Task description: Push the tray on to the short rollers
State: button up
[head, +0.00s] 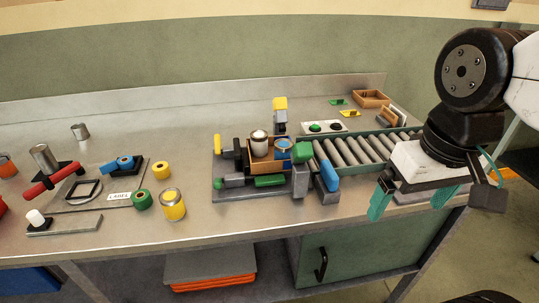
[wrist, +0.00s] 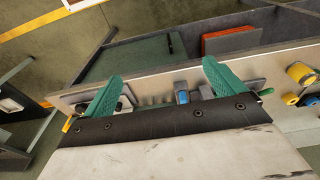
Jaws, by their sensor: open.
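The tray (head: 261,165) is a brown open box at the left end of the roller conveyor. It carries a silver can (head: 259,138) and a blue item (head: 283,147). Coloured blocks and grey blocks stand around it. The rollers (head: 352,151) are grey cylinders in a green frame, to the right of the tray. My gripper (head: 412,204) is open and empty, with teal fingers, above the bench's front edge at the right. It is apart from the tray. In the wrist view my fingers (wrist: 160,92) are spread, with a few rollers and a blue piece beyond them.
A white panel with a green button (head: 316,127) lies behind the rollers. A second brown tray (head: 371,99) sits at the back right. Cans, rings and a red-handled tool (head: 52,181) lie at the left.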

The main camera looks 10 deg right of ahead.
aim_at(271, 157)
jog(key=u, duration=0.55)
jog(key=k, duration=0.65)
jog(key=u, duration=0.7)
jog(key=i, duration=0.65)
jog(key=z, duration=0.6)
jog(key=i, duration=0.55)
jog(key=z, duration=0.65)
